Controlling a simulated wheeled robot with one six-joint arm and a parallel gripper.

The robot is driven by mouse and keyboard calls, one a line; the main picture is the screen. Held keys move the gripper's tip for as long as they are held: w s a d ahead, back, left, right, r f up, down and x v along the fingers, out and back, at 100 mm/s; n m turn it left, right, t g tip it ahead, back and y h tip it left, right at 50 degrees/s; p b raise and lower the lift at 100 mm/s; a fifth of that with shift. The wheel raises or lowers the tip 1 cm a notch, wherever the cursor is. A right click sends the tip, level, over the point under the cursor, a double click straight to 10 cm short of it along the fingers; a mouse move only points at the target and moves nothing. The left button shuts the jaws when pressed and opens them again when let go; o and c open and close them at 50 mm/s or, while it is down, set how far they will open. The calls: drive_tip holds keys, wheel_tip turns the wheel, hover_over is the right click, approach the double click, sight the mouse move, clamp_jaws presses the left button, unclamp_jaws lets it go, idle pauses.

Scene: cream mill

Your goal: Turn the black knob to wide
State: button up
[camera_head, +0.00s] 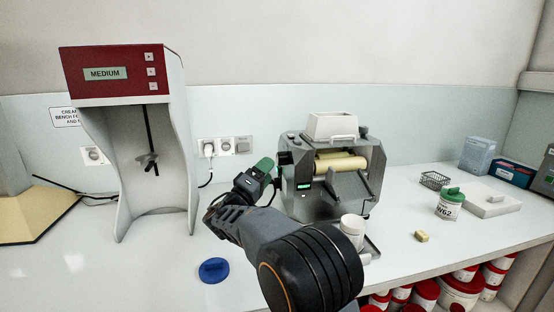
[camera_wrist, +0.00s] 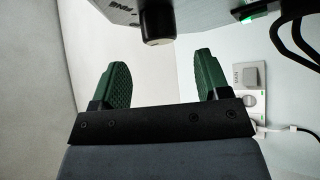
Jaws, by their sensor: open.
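The grey cream mill (camera_head: 330,195) stands on the bench, with pale rollers, a white hopper on top and a small green-lit display on its front. The black knob (camera_wrist: 157,24) shows at the top of the wrist view, on the mill's grey side; small lettering beside it is too cut off to read. In the head view a small dark shape (camera_head: 284,158) on the mill's left side looks like this knob. My gripper (camera_head: 265,166) is at the mill's left side. In the wrist view my gripper (camera_wrist: 162,78) is open and empty, its green fingers apart from the knob.
A red-topped mixer (camera_head: 122,72) reading MEDIUM stands to the left. Sockets with a plugged cable (camera_head: 208,150) are on the wall behind. A blue lid (camera_head: 213,270) lies in front.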

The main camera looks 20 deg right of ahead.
sight(277, 159)
drive_tip(key=shift+p+x, duration=0.35)
drive_tip(key=shift+x, duration=2.45)
drive_tip(key=c, duration=0.9)
